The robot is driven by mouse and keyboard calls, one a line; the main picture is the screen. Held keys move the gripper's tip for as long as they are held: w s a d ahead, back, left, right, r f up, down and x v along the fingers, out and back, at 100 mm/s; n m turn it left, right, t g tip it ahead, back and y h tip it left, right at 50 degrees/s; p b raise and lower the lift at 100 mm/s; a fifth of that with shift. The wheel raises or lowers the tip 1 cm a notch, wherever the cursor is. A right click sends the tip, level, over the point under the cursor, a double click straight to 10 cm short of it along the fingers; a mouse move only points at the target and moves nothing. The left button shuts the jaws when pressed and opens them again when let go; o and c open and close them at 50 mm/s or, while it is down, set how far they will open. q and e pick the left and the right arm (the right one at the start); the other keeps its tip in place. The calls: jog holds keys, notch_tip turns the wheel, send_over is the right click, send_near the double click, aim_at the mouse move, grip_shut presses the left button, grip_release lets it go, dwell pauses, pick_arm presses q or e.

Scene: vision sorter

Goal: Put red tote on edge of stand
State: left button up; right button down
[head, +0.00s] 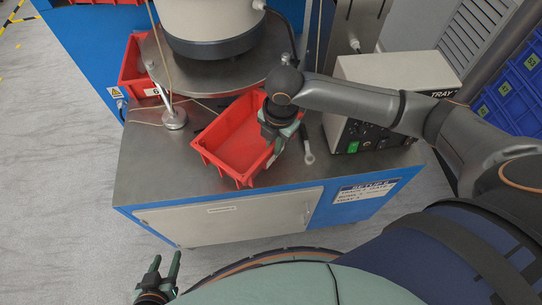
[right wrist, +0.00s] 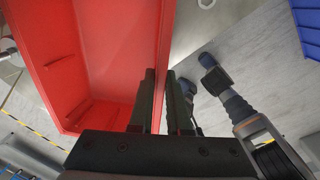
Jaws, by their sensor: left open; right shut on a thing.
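The red tote (head: 232,145) is an open, empty box at the front of the grey metal stand top (head: 150,185), below the round plate. My right gripper (head: 272,143) is shut on the tote's right wall. In the right wrist view the tote (right wrist: 95,60) fills the left side, and its wall runs between the two fingers (right wrist: 165,100). Whether the tote's base touches the stand top cannot be told. My left gripper (head: 168,270) is open and empty, low at the left, over the floor in front of the stand.
A second red tote (head: 135,68) sits at the back left of the stand. A round metal plate (head: 212,68) carrying a white cylinder (head: 210,18) overhangs behind the held tote. A control box (head: 385,95) stands at right. The stand top's front left is clear.

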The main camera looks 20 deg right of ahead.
jog(key=shift+f, duration=3.15)
jog(key=shift+f, duration=0.1)
jog(key=c, duration=0.9)
grip_release()
jog(key=shift+f, duration=0.1)
jog(key=r, duration=0.8)
jog(key=s+r+p, duration=0.1)
jog(key=r, duration=0.3)
jog(key=shift+d+r, duration=0.15)
jog(key=shift+d, duration=0.15)
